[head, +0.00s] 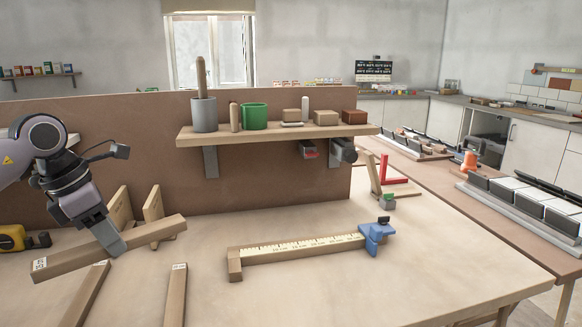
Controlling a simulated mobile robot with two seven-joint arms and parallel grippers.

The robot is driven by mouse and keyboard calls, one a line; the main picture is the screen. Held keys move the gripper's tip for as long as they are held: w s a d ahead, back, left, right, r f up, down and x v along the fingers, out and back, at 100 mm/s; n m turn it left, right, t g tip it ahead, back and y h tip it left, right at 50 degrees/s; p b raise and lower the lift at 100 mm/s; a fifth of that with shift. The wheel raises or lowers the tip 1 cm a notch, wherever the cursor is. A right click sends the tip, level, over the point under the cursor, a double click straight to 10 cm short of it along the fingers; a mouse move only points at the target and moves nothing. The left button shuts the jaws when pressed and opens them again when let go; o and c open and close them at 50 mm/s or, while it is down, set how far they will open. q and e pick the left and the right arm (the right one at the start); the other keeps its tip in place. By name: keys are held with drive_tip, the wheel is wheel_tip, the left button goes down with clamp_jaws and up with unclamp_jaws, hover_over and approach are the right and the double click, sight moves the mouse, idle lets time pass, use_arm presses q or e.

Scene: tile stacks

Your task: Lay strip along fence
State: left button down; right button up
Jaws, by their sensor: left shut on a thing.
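My left gripper (113,247) is at the left of the bench, shut on a long light-wood strip (155,232). The strip slants from a labelled end at lower left up to the right; I cannot tell whether it touches the bench top. The fence (290,250) is a low wooden bar with a printed scale, lying to the right of the strip and apart from it. A wooden block (235,264) is at its left end and a blue stop (375,237) at its right end. My right gripper is not in view.
Two more strips (175,295) (88,295) lie at the front left. Upright wooden pieces (153,208) stand behind the held strip. A shelf (280,134) with pots and blocks overhangs the back. A yellow tape measure (12,238) is far left. Bench front right is clear.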

use_arm(q)
drive_tip(key=s+d+f+m+g+y+p, duration=0.1)
drive_tip(key=s+d+f+m+g+p, duration=0.1)
drive_tip(key=m, duration=1.1)
drive_tip(key=s+d+f+m+g+y+p, duration=0.1)
drive_tip(key=s+d+f+m+g+p, duration=0.2)
drive_tip(key=s+d+m, duration=0.4)
drive_tip(key=shift+s+d+f+m+g+y+p, duration=0.3)
drive_tip(key=shift+s+f+m+p, duration=0.7)
drive_tip(key=shift+m, duration=2.1)
drive_tip(key=shift+s+r+p, duration=0.2)
drive_tip(key=shift+p, duration=0.1)
